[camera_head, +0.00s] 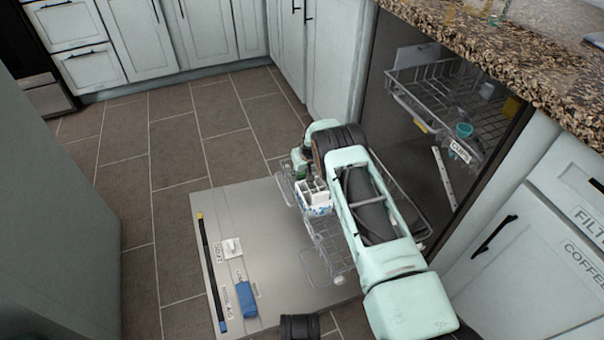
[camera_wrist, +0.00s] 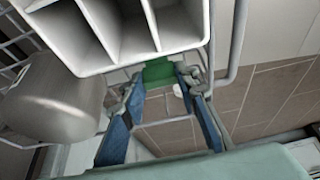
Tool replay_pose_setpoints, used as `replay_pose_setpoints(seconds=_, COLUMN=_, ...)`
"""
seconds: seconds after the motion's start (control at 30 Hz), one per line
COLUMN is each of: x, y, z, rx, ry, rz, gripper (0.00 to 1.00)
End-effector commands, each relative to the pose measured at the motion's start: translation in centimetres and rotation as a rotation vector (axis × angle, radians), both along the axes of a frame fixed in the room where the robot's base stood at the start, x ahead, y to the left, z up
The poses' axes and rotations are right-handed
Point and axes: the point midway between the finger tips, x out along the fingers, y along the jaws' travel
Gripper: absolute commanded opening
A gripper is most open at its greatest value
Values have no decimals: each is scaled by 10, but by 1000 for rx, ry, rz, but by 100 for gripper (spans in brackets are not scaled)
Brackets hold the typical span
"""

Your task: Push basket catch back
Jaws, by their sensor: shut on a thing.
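In the wrist view the white compartmented basket (camera_wrist: 125,35) fills the top, its slots facing me. A green piece (camera_wrist: 158,71), which looks like the basket catch, sits at the basket's near edge. My gripper (camera_wrist: 158,86) has its two blue, grey-tipped fingers on either side of this piece, shut on it. The exact contact is partly hidden. In the head view the basket (camera_head: 315,196) stands in the pulled-out lower dishwasher rack (camera_head: 327,238), beside my arm. My arm hides much of the rack, and the fingers are hard to make out there.
A rounded metal vessel (camera_wrist: 52,98) is close left of my fingers. Rack wires run close by on the right. The lowered dishwasher door (camera_head: 270,270) bears a blue block (camera_head: 247,299) and a dark bar (camera_head: 212,270). The upper rack (camera_head: 450,110) holds a teal cup (camera_head: 464,131).

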Motion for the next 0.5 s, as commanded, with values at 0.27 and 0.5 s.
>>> replay_pose_setpoints(seconds=0.27, x=4, y=2, z=3, rx=3, ry=-14, rz=-1, gripper=44)
replay_pose_setpoints(seconds=0.5, x=3, y=1, z=2, rx=2, ry=-9, rz=-1, gripper=46)
